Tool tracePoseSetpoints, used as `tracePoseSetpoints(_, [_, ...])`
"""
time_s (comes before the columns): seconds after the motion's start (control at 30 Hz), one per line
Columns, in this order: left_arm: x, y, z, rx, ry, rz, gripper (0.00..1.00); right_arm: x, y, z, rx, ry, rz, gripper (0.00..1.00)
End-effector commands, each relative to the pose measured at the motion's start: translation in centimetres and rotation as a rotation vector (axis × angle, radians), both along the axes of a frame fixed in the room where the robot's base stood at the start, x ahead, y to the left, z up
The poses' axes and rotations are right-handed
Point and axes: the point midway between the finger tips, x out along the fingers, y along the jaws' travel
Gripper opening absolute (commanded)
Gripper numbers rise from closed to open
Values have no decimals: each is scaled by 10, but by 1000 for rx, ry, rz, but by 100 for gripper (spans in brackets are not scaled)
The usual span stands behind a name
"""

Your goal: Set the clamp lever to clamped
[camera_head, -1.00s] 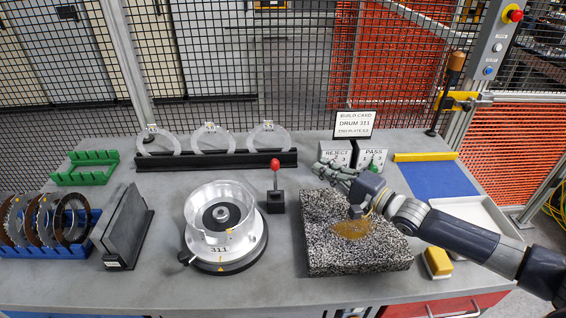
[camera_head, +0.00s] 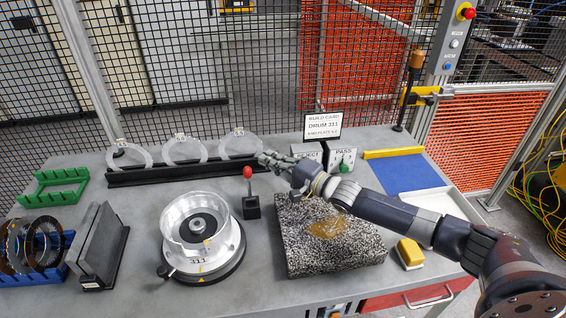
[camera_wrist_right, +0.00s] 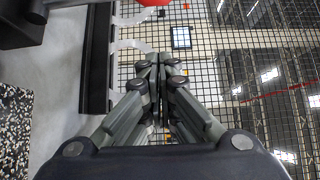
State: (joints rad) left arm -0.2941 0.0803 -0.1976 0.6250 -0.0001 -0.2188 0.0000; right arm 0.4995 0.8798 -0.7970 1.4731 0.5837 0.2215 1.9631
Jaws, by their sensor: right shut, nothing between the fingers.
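The clamp lever (camera_head: 249,188) is a thin stem with a red ball knob on a small black base, standing nearly upright on the bench right of the drum. The knob (camera_wrist_right: 155,3) shows at the top edge of the right wrist view. My right gripper (camera_head: 264,157) is shut and empty, its fingertips pointing left just above and right of the knob in the head view. I see no clear contact. In the wrist view the closed fingertips (camera_wrist_right: 160,62) point toward the mesh fence. My left gripper is not in view.
A black rack (camera_head: 190,173) with clear rings runs behind. A build card (camera_head: 322,126) and Reject/Pass signs stand behind the block.

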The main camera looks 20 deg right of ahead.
Motion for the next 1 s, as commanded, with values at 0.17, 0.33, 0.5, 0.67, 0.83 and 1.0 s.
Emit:
tracePoseSetpoints(0.17, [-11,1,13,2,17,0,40,3,14,2,3,4,3,0])
tracePoseSetpoints(0.33, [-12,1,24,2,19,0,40,-9,24,2,3,3,3,0])
tracePoseSetpoints(0.5, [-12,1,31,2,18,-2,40,-17,31,2,1,0,2,0])
tracePoseSetpoints(0.67, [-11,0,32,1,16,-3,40,-19,33,0,0,1,1,0])
tracePoseSetpoints(0.83, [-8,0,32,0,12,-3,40,-19,33,0,-1,0,1,0])
tracePoseSetpoints(1.0, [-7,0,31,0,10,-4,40,-20,33,-1,-2,-3,1,0])
